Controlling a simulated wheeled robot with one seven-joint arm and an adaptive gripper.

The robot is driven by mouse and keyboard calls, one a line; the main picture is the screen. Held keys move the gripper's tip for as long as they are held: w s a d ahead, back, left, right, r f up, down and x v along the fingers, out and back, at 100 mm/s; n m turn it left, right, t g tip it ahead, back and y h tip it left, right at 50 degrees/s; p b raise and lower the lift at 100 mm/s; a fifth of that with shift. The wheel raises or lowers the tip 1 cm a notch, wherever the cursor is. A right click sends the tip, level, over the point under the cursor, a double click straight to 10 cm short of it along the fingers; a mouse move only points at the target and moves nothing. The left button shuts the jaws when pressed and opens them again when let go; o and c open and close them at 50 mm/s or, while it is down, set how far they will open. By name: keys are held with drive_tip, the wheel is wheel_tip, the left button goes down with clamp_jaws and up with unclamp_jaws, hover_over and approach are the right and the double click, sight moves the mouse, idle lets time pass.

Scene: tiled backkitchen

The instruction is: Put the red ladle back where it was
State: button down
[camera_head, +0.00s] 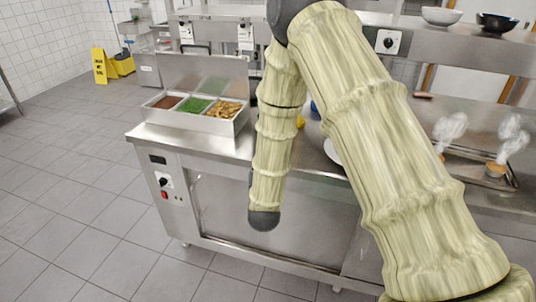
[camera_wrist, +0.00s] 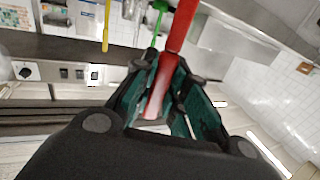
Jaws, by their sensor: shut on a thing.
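In the wrist view, my gripper (camera_wrist: 165,92) is shut on a red handle, the red ladle (camera_wrist: 178,30). The handle runs from between the fingers up to the top edge of the picture, tilted slightly to the right. The ladle's far end is out of view. In the head view my own arm covers the middle, and neither my gripper nor the ladle can be made out.
A green utensil (camera_wrist: 158,22) and a yellow utensil (camera_wrist: 106,28) hang just behind the ladle. In the head view, a food container (camera_head: 198,122) stands on the steel counter (camera_head: 150,137). Steaming cups (camera_head: 495,169) are on a tray at right.

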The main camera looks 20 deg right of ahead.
wheel_tip(320, 180, up, 12)
drive_tip(key=s+d+m+g+h+b, duration=0.1)
drive_tip(key=d+m+g+h+b, duration=0.1)
drive_tip(key=m+h+b, duration=0.3)
drive_tip(key=w+d+f+p, duration=0.2)
drive_tip(key=w, duration=0.5)
drive_tip(key=w+d+f+n+p, duration=0.1)
drive_tip(key=w+d+f+p, duration=0.1)
drive_tip(key=w, duration=0.6)
drive_tip(key=shift+w+d+f+h+p, duration=0.2)
drive_tip(key=shift+f+h+p, duration=0.1)
drive_tip(key=shift+p, duration=0.4)
drive_tip(key=shift+f, duration=0.1)
drive_tip(key=c, duration=1.4)
unclamp_jaws()
drive_tip(key=shift+c, duration=0.2)
